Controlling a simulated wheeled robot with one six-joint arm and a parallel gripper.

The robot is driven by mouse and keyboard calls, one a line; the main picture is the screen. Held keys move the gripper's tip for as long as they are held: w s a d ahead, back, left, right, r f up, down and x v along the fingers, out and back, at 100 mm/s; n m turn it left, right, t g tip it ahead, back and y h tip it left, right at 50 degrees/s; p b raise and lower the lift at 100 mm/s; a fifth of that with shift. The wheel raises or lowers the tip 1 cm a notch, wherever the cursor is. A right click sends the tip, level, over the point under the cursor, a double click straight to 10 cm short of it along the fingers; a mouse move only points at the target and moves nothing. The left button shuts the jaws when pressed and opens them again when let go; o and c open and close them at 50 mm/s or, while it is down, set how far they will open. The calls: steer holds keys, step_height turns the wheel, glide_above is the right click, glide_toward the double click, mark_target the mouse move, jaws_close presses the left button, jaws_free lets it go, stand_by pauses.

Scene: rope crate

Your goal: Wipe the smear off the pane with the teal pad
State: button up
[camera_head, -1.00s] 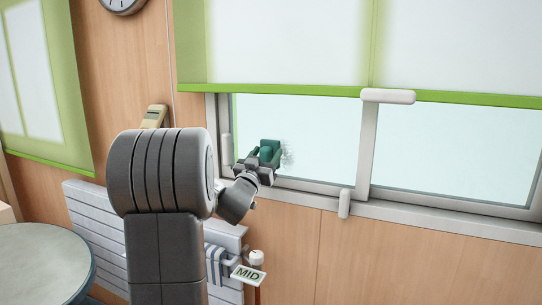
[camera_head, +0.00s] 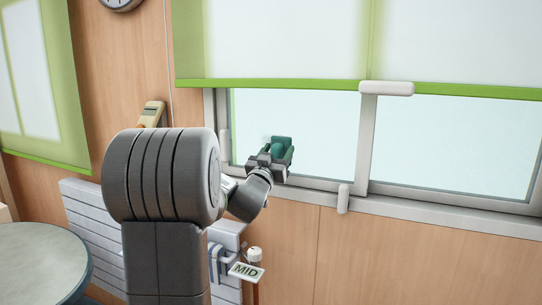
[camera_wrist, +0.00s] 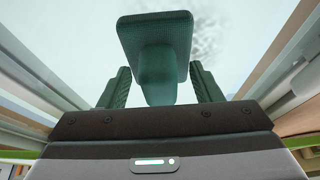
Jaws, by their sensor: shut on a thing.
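My gripper (camera_head: 268,160) is shut on the teal pad (camera_head: 282,146), at the lower part of the left window pane (camera_head: 310,118). In the wrist view the pad (camera_wrist: 155,32) stands out beyond the fingers, its handle between them. I cannot tell whether its face touches the glass. A grey, speckled smear (camera_wrist: 208,38) shows on the pane just right of the pad in the wrist view. In the head view the pad and gripper cover most of the smear's place.
A green-edged blind (camera_head: 290,85) hangs over the upper window. The white frame has a middle post (camera_head: 366,140) and a handle (camera_head: 343,198). A round table (camera_head: 40,265) stands at lower left.

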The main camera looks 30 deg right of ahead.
steer(key=shift+s+d, duration=0.15)
steer(key=shift+w+a+p, duration=0.6)
steer(key=shift+w+a, duration=0.95)
steer(key=shift+w, duration=0.15)
steer(key=shift+s+d+b, duration=1.1)
steer(key=shift+s+d, duration=0.45)
steer(key=shift+s, duration=0.15)
steer(key=shift+s+a, duration=0.45)
steer(key=shift+a, duration=0.1)
